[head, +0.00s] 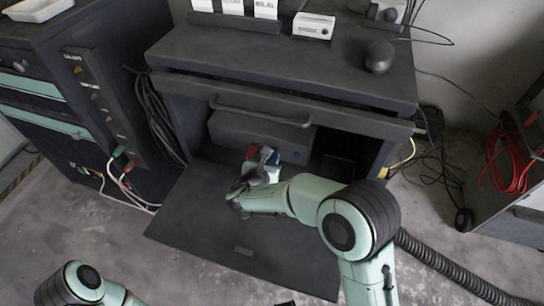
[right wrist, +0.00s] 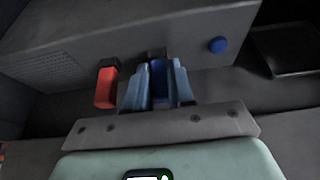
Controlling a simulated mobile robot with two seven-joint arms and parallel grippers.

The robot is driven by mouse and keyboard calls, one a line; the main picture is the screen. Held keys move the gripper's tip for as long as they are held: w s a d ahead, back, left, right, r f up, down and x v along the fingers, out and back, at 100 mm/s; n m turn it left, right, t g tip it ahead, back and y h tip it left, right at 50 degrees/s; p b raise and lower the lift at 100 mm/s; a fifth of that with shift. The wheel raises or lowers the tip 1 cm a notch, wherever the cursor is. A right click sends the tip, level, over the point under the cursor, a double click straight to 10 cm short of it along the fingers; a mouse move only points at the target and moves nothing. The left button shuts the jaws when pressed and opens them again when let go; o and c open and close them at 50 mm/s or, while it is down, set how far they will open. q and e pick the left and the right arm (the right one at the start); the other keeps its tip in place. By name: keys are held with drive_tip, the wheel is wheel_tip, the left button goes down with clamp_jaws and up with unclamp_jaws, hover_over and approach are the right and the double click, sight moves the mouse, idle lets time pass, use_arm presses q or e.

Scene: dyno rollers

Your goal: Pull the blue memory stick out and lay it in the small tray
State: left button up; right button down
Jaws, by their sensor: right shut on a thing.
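My right gripper (right wrist: 158,80) is shut on the blue memory stick (right wrist: 159,72), which shows as a dark blue strip between its light blue fingers at the front of a grey box (right wrist: 120,45). The fingers hide most of the stick, and I cannot tell how far it sits in its port. In the head view, the right gripper (head: 265,158) is at the front of the box (head: 230,125) inside the open cabinet. A white tray (head: 38,9) lies on the left cabinet, at the top left. My left gripper is out of view; only part of that arm shows.
A red stick (right wrist: 106,87) stands out from the box just left of the fingers. A blue round button (right wrist: 217,45) is to the right. The cabinet's dark flap (head: 190,215) is folded down. A drawer handle (head: 260,112) is above the gripper. Cables hang between the cabinets.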

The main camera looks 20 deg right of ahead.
drive_tip(key=shift+s+a, duration=0.55)
drive_tip(key=shift+s, duration=0.25)
drive_tip(key=shift+s+a, duration=0.55)
drive_tip(key=shift+s, duration=0.25)
drive_tip(key=shift+s+a, duration=0.55)
drive_tip(key=shift+s, duration=0.25)
drive_tip(key=d+n+y, duration=0.1)
drive_tip(key=d, duration=0.1)
drive_tip(key=w+d+n+t+y, duration=0.1)
drive_tip(key=d, duration=0.1)
drive_tip(key=d+n+y, duration=0.1)
drive_tip(key=d, duration=0.1)
drive_tip(key=shift+w+d+r+t, duration=0.15)
drive_tip(key=shift+w+r+t, duration=0.15)
drive_tip(key=shift+w+r, duration=0.1)
use_arm(q)
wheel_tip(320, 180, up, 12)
drive_tip(key=p, duration=1.3)
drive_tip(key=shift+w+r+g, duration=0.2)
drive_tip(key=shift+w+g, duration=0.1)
use_arm(e)
drive_tip(key=r, duration=0.1)
drive_tip(key=s+r+m+h, duration=0.1)
drive_tip(key=s+r+m+g+h, duration=0.1)
drive_tip(key=shift+r, duration=0.25)
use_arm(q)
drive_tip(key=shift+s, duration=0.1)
